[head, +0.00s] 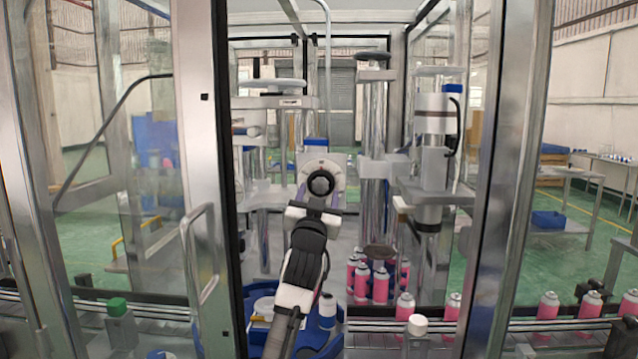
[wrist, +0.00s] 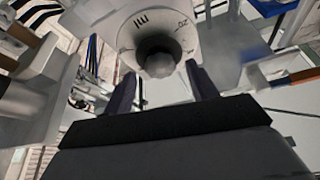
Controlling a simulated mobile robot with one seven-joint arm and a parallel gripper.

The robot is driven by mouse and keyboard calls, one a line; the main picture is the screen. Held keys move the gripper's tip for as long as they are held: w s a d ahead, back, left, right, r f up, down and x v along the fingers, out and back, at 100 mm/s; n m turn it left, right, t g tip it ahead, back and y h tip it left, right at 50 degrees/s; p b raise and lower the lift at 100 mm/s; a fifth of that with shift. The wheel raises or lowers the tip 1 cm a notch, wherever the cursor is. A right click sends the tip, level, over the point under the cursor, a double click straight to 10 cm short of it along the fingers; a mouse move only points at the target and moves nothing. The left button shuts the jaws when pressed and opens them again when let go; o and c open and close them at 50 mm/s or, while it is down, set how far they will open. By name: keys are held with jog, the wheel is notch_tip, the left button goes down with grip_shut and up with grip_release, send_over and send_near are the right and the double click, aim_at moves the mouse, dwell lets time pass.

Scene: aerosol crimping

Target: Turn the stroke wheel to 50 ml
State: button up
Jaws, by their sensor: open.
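The stroke wheel (head: 321,182) is a dark round knob on a pale dial plate, on the front of the machine in the middle of the head view. In the wrist view the wheel (wrist: 158,58) shows close up, with a grey faceted end. The dial plate (wrist: 190,32) around it carries "ml" and some marks too small to read. My gripper (wrist: 162,84) is open, its two dark fingers to the left and right below the wheel, with nothing held. In the head view my gripper (head: 318,203) is just below and before the wheel; contact cannot be told.
Several pink cans (head: 361,283) stand behind the conveyor (head: 570,327), and more stand along it. The open door frame (head: 207,150) with its handle is at the left. A steel column (head: 376,170) and a crimping head (head: 434,130) stand right of the wheel.

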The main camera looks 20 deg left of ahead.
jog(key=shift+x, duration=0.75)
jog(key=shift+c, duration=0.4)
jog(key=c, duration=0.9)
jog(key=shift+f, duration=0.1)
jog(key=shift+n, duration=0.3)
jog(key=shift+w+d+f+n+y+b, duration=0.1)
jog(key=shift+d+n+y+b, duration=0.1)
jog(key=shift+n+y+b, duration=0.55)
jog(key=shift+d+n+g+y+b, duration=0.2)
jog(key=shift+n+y, duration=0.3)
jog(key=shift+n, duration=0.55)
jog(key=shift+a+n+g+y+b, duration=0.15)
jog(key=shift+n+g+y, duration=0.25)
jog(key=shift+n, duration=0.65)
jog(key=shift+d+n+g+y+b, duration=0.1)
jog(key=shift+n+g+y, duration=0.1)
jog(key=shift+n+y, duration=0.6)
jog(key=shift+n, duration=0.55)
